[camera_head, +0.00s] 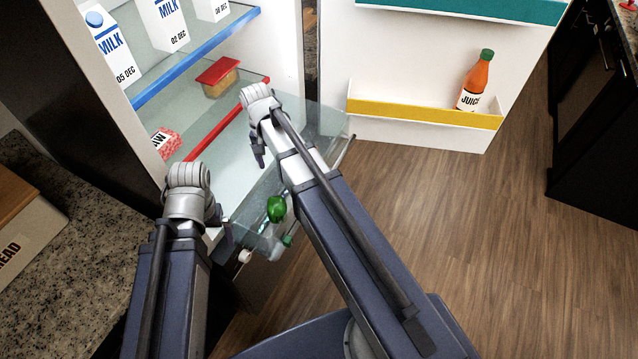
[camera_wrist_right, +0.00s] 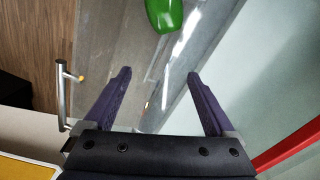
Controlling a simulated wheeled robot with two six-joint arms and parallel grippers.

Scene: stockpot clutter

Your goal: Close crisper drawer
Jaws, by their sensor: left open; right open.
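The clear crisper drawer (camera_head: 326,122) is pulled out at the bottom of the open fridge. A green pepper (camera_head: 276,209) lies in it, and the pepper also shows in the right wrist view (camera_wrist_right: 163,14). A metal handle bar (camera_wrist_right: 62,95) runs along the drawer front, partly hidden by my right arm in the head view. My right gripper (camera_head: 259,155) is over the drawer; its two fingers are apart and empty in the right wrist view (camera_wrist_right: 157,75). My left gripper (camera_head: 226,236) is by the drawer's near left end, its fingers mostly hidden by the wrist.
The fridge door stands open at right, with a juice bottle (camera_head: 476,82) on its yellow-edged shelf (camera_head: 420,110). Milk cartons (camera_head: 112,45) stand on the blue-edged shelf (camera_head: 200,55). A red-lidded container (camera_head: 218,78) and raw meat pack (camera_head: 166,142) sit below. Wooden floor is clear at right.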

